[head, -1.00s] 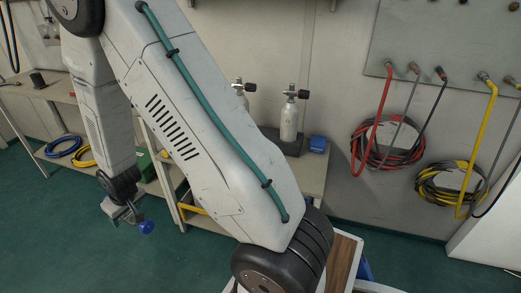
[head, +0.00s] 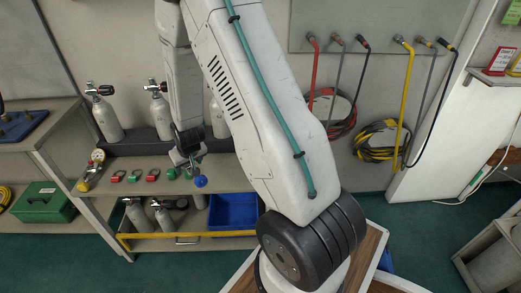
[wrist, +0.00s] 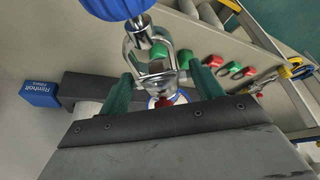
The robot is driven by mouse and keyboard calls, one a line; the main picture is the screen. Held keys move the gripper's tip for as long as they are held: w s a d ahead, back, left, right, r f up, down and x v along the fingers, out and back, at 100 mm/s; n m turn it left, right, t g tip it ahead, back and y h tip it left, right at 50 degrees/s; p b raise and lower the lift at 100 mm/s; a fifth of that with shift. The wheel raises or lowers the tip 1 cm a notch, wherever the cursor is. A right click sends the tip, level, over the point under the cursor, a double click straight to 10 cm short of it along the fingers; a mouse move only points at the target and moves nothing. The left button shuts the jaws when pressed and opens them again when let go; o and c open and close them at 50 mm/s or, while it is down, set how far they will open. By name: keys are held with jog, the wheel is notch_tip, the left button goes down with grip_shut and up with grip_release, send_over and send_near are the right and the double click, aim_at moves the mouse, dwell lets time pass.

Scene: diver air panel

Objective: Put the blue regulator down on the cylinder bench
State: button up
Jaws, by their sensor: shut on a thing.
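The blue regulator has a blue knob (wrist: 116,7) and a bright metal yoke (wrist: 152,50). In the wrist view my gripper (wrist: 160,88) is shut on it, with a green finger on either side. In the head view its blue knob (head: 201,181) shows just below my gripper (head: 188,150), in front of the cylinder bench (head: 235,180). Whether it touches the bench top cannot be told. My arm hides part of the bench's right side.
Grey cylinders (head: 106,117) stand in a black rack at the bench's back. Red and green caps (head: 152,174) lie in a row on the top, beside a gauged fitting (head: 92,170) at the left. A blue bin (head: 232,212) and more cylinders sit on the lower shelf.

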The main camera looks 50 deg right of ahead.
jog(key=s+d+f+m+h, duration=0.1)
jog(key=s+d+m, duration=0.1)
jog(key=s+d, duration=0.2)
jog(key=s+d+f+m+h, duration=0.1)
jog(key=s+d, duration=0.3)
jog(key=d, duration=0.7)
jog(key=s+d+f+m+g, duration=0.1)
jog(key=s+d+m, duration=0.2)
jog(key=d, duration=0.5)
jog(key=shift+s+f+m+h, duration=0.3)
jog(key=shift+s+m+h, duration=0.1)
jog(key=shift+s, duration=0.05)
jog(key=shift+d+f, duration=0.1)
jog(key=shift+d, duration=0.05)
jog(key=shift+f, duration=1.05)
jog(key=shift+s+a, duration=0.15)
jog(key=shift+a, duration=0.05)
jog(key=shift+f, duration=0.15)
jog(key=shift+f, duration=0.7)
jog(key=shift+f, duration=1.15)
